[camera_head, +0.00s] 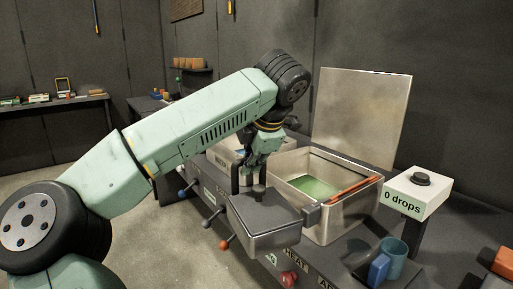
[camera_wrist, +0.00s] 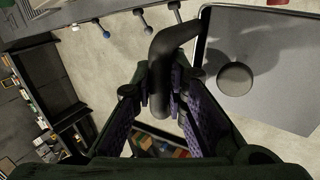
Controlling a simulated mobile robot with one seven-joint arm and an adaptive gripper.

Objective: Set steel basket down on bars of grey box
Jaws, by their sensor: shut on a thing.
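The steel basket (camera_head: 264,226) is a grey squarish box with a flat top and a round dark knob. My gripper (camera_head: 247,178) is shut on its dark bent handle; in the wrist view the handle (camera_wrist: 160,72) passes between the fingers and the basket's flat top (camera_wrist: 280,75) is at right. The basket hangs in front of the bench, left of and nearer than the open grey box (camera_head: 343,222). The box has a raised lid (camera_head: 363,115), a green interior and an orange-brown strip along its right rim. I cannot make out bars inside it.
A white block marked "0 drops" (camera_head: 417,193) with a dark button stands right of the box. A blue mug (camera_head: 393,256) stands at the front right. Levers with coloured knobs, one red (camera_head: 224,244), stick out along the bench front. Open floor lies left.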

